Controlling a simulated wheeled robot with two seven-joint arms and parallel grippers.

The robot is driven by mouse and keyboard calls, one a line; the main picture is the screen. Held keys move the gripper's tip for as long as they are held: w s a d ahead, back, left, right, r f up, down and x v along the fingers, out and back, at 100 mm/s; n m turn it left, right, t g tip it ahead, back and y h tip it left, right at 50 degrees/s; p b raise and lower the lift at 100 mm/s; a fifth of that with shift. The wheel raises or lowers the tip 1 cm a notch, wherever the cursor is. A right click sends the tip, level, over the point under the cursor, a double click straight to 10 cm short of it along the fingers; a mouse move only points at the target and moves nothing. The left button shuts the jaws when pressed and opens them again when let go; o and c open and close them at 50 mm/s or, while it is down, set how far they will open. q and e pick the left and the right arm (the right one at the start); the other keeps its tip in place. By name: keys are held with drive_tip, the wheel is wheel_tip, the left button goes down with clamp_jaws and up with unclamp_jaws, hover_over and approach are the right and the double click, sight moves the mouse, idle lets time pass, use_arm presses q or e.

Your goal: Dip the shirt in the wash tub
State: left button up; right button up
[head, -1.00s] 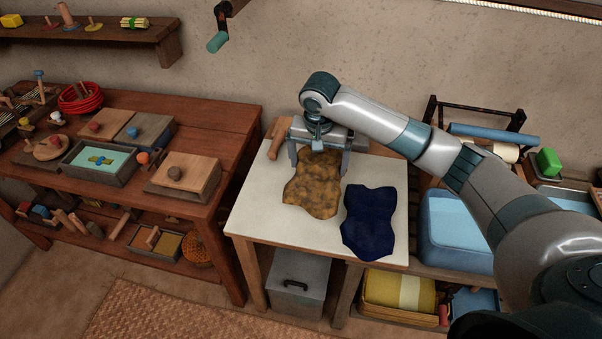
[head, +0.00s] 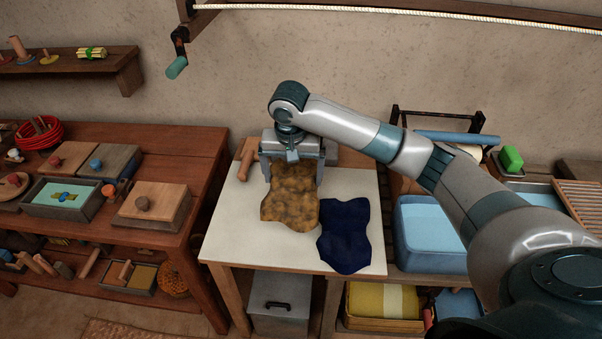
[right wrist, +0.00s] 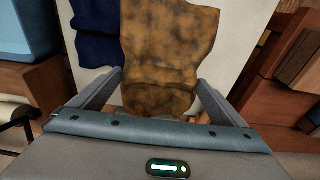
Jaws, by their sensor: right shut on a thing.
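A mottled brown shirt (head: 290,207) lies on the pale top of a small table (head: 225,240). My right gripper (head: 293,172) is at its far end, one finger on each side, shut on the cloth. The right wrist view also shows the shirt (right wrist: 165,50) between the fingers. Whether the held end is lifted off the top is hard to tell. A blue tub (head: 432,255) with a paler blue surface inside, which looks like the wash tub, stands right of the table. My left gripper is out of view.
A navy cloth (head: 343,235) lies beside the shirt, on its right. A wooden roller (head: 246,163) lies at the table's back left. A metal bin (head: 280,300) stands below. A wooden bench (head: 190,150) with boxes is on the left. A rack (head: 440,125) stands behind the tub.

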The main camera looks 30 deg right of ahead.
drive_tip(key=s+a+r+n+y, duration=0.1)
drive_tip(key=s+a+r+n, duration=0.5)
drive_tip(key=s+r, duration=0.6)
drive_tip(key=a, duration=0.2)
drive_tip(key=shift+a+r+n, duration=0.25)
drive_tip(key=shift+a+n, duration=0.05)
drive_tip(key=shift+a, duration=0.1)
drive_tip(key=shift+s+d, duration=0.1)
